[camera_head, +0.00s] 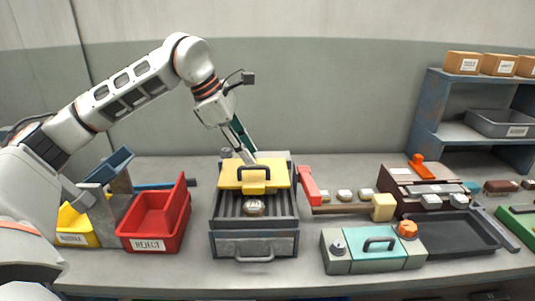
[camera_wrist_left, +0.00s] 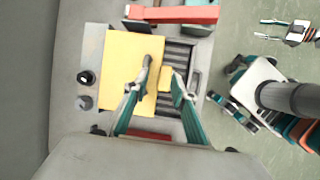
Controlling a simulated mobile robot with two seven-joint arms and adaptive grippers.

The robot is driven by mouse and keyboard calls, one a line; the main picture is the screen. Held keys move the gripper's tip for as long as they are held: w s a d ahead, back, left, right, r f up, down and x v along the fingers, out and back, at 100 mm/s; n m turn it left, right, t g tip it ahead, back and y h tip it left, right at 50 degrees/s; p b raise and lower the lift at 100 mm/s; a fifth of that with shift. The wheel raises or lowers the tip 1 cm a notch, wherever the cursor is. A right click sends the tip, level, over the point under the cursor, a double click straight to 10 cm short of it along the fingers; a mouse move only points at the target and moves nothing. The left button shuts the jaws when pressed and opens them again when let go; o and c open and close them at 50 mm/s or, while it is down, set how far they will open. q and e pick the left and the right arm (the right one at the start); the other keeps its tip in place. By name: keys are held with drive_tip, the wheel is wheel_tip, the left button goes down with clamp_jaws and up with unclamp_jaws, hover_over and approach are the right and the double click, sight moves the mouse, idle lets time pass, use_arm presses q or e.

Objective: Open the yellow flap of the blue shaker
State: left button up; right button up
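The blue-grey shaker (camera_head: 226,241) stands on the bench in the middle of the head view. Its yellow flap (camera_head: 238,177) lies across the back part, with a dark handle on top and a yellow tab at its front edge. In the left wrist view the flap (camera_wrist_left: 118,75) shows as a yellow plate. My left gripper (camera_wrist_left: 162,70) is over the flap's front edge, fingers apart, with the yellow tab between them; contact cannot be told. My right gripper (camera_wrist_left: 262,29) appears small at the right of the wrist view, fingers apart and empty.
A round labelled object (camera_head: 254,207) lies on the shaker's slats. A red lever (camera_head: 308,186) and a mallet (camera_head: 383,207) are to its right. A red reject bin (camera_head: 155,219) is left; a teal-topped box (camera_head: 374,253) is front right. Shelves (camera_head: 430,110) stand at the far right.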

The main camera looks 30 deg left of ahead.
sight(252, 167)
use_arm(q)
drive_tip(key=shift+y, duration=0.4)
drive_tip(key=w+f, duration=0.1)
drive_tip(key=f, duration=0.1)
drive_tip(key=w+a+f+b, duration=0.1)
drive_tip(key=w+f, duration=0.1)
drive_tip(key=shift+a, duration=0.2)
drive_tip(key=shift+w+d+f+n, duration=0.15)
drive_tip(key=shift+f+n, duration=0.15)
drive_tip(key=shift+f, duration=0.25)
use_arm(e)
drive_tip(key=shift+w+d+f, duration=0.15)
drive_tip(key=shift+f, duration=0.6)
use_arm(q)
clamp_jaws()
use_arm(e)
drive_tip(key=shift+w+r, duration=0.15)
drive_tip(key=shift+r, duration=0.05)
